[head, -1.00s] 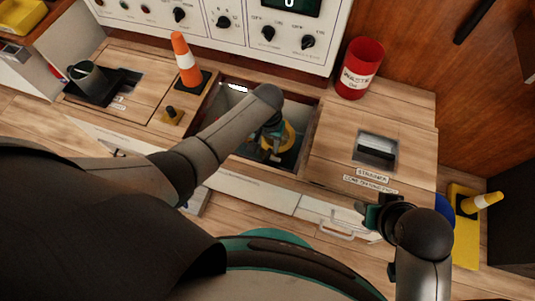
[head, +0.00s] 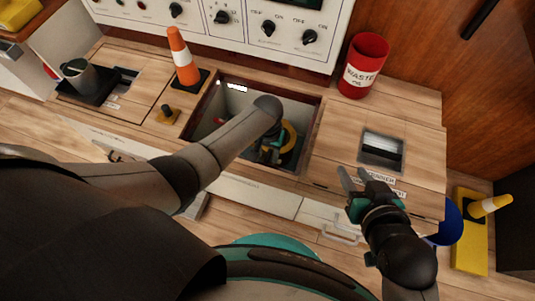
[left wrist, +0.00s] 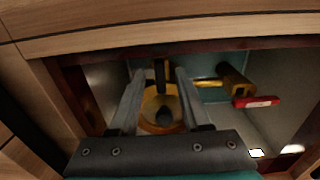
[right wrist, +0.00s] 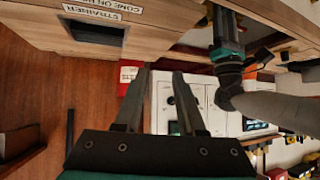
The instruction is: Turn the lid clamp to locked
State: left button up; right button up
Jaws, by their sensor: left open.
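A yellow round lid (left wrist: 150,103) with a black bar-like clamp (left wrist: 160,72) and a dark knob (left wrist: 165,117) sits inside the open well. Its yellow edge also shows in the head view (head: 290,136), partly hidden by my arm. My left gripper (head: 270,150) reaches down into the well. In the left wrist view its fingers (left wrist: 159,78) are apart, one on each side of the black bar; I cannot tell if they touch it. My right gripper (head: 357,176) is open and empty, above the counter's front edge near the hatch label.
The well's wooden rim (head: 313,140) surrounds my left gripper. A red-handled yellow valve (left wrist: 255,102) lies beside the lid. A hatch with a recessed pull (head: 382,150), a red waste bin (head: 363,66) and an orange cone (head: 182,58) stand around.

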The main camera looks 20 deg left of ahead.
pick_arm(q)
jog(key=shift+f, duration=0.4)
jog(key=shift+c, duration=0.3)
grip_shut()
dwell(0.3)
